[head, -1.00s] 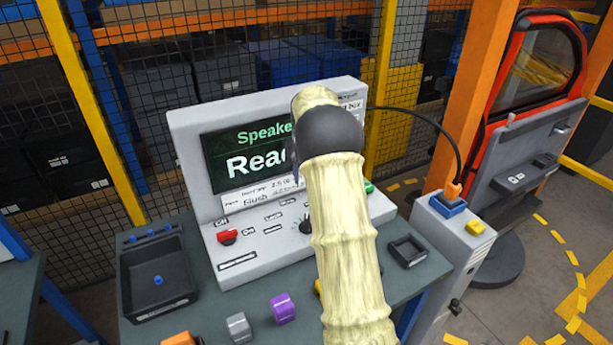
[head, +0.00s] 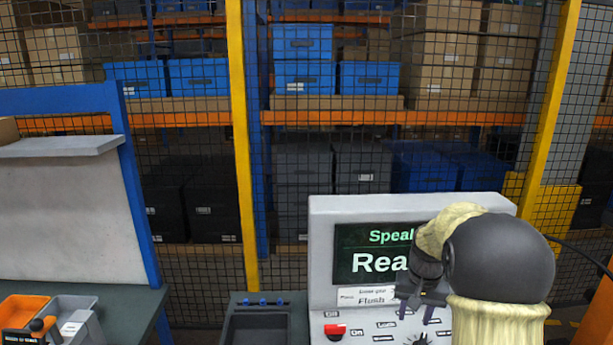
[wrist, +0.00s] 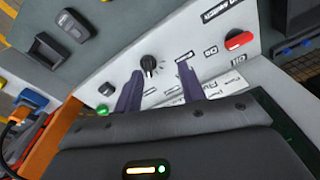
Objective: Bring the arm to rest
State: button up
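My arm rises at the lower right of the head view and bends at a dark joint in front of the test panel (head: 322,240). My gripper (head: 418,305) points down before the panel's lower face; its two fingers stand apart with nothing between them. In the wrist view my gripper (wrist: 160,92) shows two purple-grey fingers, open and empty. A black knob (wrist: 149,65) lies just beyond the fingers, apart from them as far as I can tell. A red switch (wrist: 239,40) is to the right. The arm hides part of the screen (head: 365,250), which reads "Speak..." and "Rea...".
A dark tray (head: 258,325) stands left of the panel. Orange and grey bins (head: 75,305) sit on a bench at the far left. A mesh fence with a yellow post (head: 243,150) runs behind. In the wrist view, a dark holder (wrist: 52,52) and a grey device (wrist: 76,24) lie on the bench.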

jog(key=s+a+f+n, duration=0.1)
jog(key=s+a, duration=0.4)
jog(key=s, duration=0.5)
jog(key=s+a+f+n+t, duration=0.1)
jog(key=s+a, duration=0.4)
jog(key=s, duration=0.5)
jog(key=shift+f+n+t, duration=0.3)
jog(key=shift+f+n, duration=0.1)
jog(key=shift+n, duration=0.5)
jog(key=shift+w, duration=0.1)
